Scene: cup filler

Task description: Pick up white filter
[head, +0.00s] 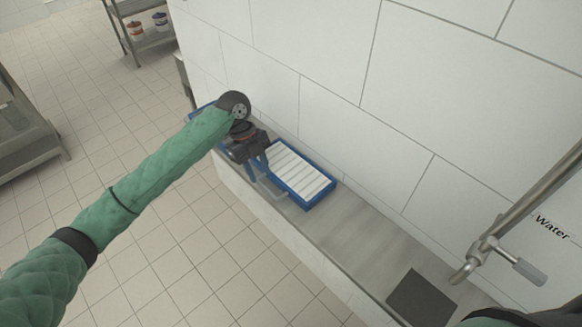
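The white filters (299,171) lie side by side as a row of white strips in a blue tray (320,200) on the ledge along the wall. My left gripper (257,172) is at the left end of this tray, pointing down, with its dark body above the ledge. The gripper hides part of the tray's left end. My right gripper is out of view.
Another blue edge (199,113) shows behind my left wrist. A metal tap (487,250) marked "Water" is on the wall at right, above a dark plate (422,299) in the ledge. The ledge between tray and plate is clear.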

